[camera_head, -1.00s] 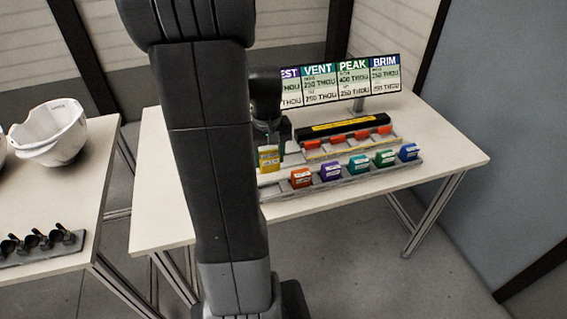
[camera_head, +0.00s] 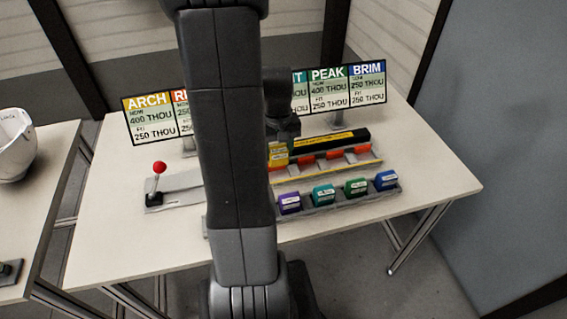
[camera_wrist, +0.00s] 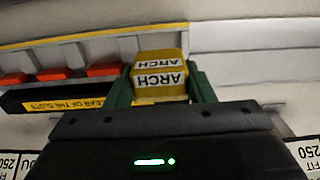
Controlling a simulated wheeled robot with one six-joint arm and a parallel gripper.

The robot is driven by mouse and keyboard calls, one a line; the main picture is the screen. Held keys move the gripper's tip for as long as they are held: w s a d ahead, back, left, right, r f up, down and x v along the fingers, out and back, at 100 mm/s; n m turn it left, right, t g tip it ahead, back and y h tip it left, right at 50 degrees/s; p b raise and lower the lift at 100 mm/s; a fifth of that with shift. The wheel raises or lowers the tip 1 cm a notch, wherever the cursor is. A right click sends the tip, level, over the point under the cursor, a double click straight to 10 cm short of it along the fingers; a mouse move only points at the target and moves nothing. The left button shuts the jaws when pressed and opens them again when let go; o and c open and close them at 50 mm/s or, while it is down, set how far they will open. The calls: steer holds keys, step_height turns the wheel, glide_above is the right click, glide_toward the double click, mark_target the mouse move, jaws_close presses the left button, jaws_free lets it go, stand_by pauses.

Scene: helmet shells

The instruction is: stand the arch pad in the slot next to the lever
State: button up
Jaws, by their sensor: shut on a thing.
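The arch pad (camera_head: 278,157) is a yellow block with white ARCH labels. It also shows in the wrist view (camera_wrist: 160,68), between the green fingers of my gripper (camera_wrist: 161,86), which is shut on it. The pad is at the left end of the visible row of orange-red blocks (camera_head: 335,154). I cannot tell whether its lower end is in a slot. The lever (camera_head: 159,168) has a red ball and stands upright on a grey plate left of my arm. My arm hides the bench between the lever and the pad.
A black bar (camera_head: 330,142) with a yellow label runs behind the orange-red blocks. A front rack (camera_head: 335,202) holds purple, teal, green and blue pads. Sign boards (camera_head: 327,90) stand at the back. A white helmet shell (camera_head: 12,145) is on the left table.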

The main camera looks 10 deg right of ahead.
mark_target(278, 165)
steer(key=shift+f, duration=3)
steer(key=shift+f, duration=0.2)
steer(key=o, duration=1)
steer(key=shift+c, duration=0.2)
steer(key=shift+r, duration=0.1)
step_height(278, 165, up, 12)
steer(key=shift+r, duration=0.15)
